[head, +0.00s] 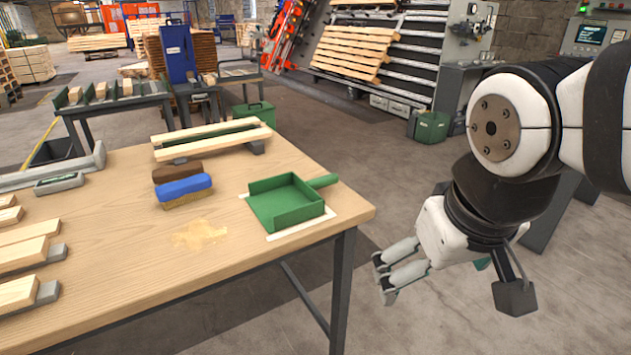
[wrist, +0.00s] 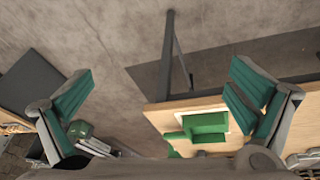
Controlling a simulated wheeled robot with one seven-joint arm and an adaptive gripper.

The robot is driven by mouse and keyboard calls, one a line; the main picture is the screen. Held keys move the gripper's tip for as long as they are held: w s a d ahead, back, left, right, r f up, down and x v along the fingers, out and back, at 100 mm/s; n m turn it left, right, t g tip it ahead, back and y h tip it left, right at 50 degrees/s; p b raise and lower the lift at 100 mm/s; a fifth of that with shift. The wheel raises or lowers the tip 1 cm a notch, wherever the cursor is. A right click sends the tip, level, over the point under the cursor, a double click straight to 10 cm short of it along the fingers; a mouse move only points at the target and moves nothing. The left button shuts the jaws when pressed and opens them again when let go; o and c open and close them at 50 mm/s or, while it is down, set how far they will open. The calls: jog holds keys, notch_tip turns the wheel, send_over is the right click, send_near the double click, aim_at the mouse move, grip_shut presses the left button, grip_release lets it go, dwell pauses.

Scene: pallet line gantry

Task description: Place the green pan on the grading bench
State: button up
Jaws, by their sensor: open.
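The green pan (head: 285,203), a square dustpan with a short handle, lies on the wooden bench top (head: 120,225) near its right corner. It rests on a pale outlined patch, with its handle pointing to the back right. In the wrist view the green pan (wrist: 205,127) shows lower right of centre, beside one finger. My gripper (head: 385,279) is open and empty, off the bench's right edge and apart from the pan. Its two fingers also show wide apart in the wrist view (wrist: 160,100). I cannot tell which surface is the grading bench.
A blue brush (head: 184,189) and a brown block (head: 177,172) lie left of the pan. Wood strips (head: 212,140) lie behind, and cut blocks (head: 22,255) at left. A smaller bench (head: 110,105) with blocks stands farther back.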

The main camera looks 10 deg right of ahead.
jog(key=s+a+g+y, duration=0.1)
jog(key=s+a, duration=0.2)
jog(key=s, duration=0.5)
jog(key=shift+s+f+g, duration=0.15)
jog(key=shift+g, duration=0.25)
notch_tip(320, 180, up, 13)
jog(key=t+p, duration=0.2)
jog(key=p, duration=0.9)
jog(key=shift+d, duration=0.25)
